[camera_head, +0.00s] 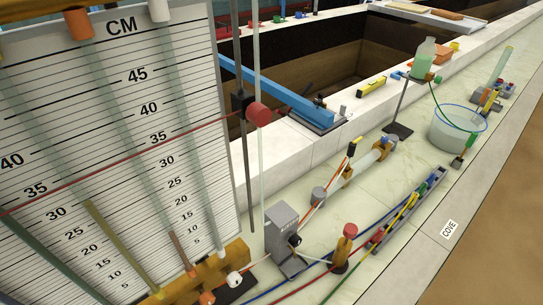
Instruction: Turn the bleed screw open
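Neither of my grippers shows in this view. I cannot tell for certain which part is the bleed screw. A red-topped fitting with a brass-coloured body (345,247) stands upright near the bottom centre, beside coloured hoses. A larger red knob (258,114) sits on a dark clamp on a vertical rod, at the right edge of the manometer board (130,150) marked CM. An orange cap (78,24) and a white cap (159,9) sit at the tops of two tubes on the board. Nothing touches any of these parts.
A grey block (282,228) stands at the board's foot. A grey tray (415,208) with coloured hoses lies to its right. A bottle with green liquid (424,58) stands on a stand above a clear bucket (458,127). A blue beam (275,90) spans behind. The counter's front edge is clear.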

